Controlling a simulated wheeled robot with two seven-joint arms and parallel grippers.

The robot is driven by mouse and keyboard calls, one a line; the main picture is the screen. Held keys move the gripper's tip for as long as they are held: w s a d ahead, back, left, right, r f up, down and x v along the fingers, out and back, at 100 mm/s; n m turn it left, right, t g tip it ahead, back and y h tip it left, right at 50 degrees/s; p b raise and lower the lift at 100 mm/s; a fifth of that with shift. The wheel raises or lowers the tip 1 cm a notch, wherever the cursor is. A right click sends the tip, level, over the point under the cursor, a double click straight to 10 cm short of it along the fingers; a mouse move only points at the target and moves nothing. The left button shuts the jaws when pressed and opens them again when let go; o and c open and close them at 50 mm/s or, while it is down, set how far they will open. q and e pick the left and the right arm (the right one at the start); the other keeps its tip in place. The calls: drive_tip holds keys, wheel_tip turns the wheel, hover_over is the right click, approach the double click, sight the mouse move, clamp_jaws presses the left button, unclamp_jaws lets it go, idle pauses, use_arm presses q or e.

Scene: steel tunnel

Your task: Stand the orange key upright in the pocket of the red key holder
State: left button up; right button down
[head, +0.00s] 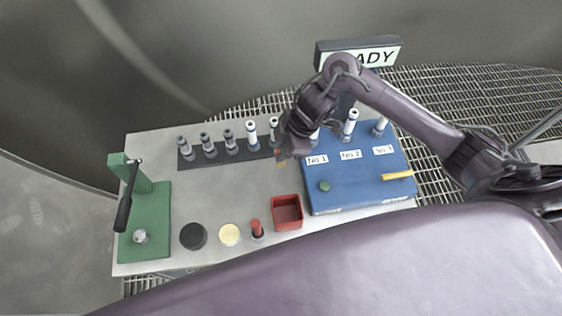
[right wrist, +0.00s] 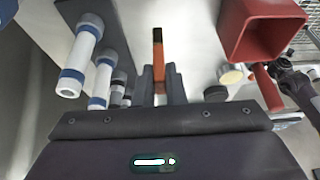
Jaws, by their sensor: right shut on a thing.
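The orange key (right wrist: 159,72) is a slim bar with a darker end, held between the two fingers of my right gripper (right wrist: 160,88) in the right wrist view. In the head view my right gripper (head: 283,157) is above the table, behind the red key holder, and a small bit of orange shows at its tip. The red key holder (head: 301,213) is a square open-topped box on the steel table, left of the blue board's front corner. It also shows in the right wrist view (right wrist: 245,32), apart from the key. My left gripper is not in view.
A row of grey and white posts (head: 229,140) stands at the back. The blue board (head: 352,192) carries white posts, labels and a yellow bar (head: 397,176). A red-handled piece (head: 256,227), a cream disc (head: 229,235), a black disc (head: 193,236) and a green lever stand (head: 148,215) are left of the holder.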

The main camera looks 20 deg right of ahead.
sight(282, 166)
drive_tip(key=shift+s+f, duration=0.1)
drive_tip(key=shift+f, duration=2.6)
drive_tip(key=shift+f, duration=0.15)
drive_tip(key=c, duration=1.5)
unclamp_jaws()
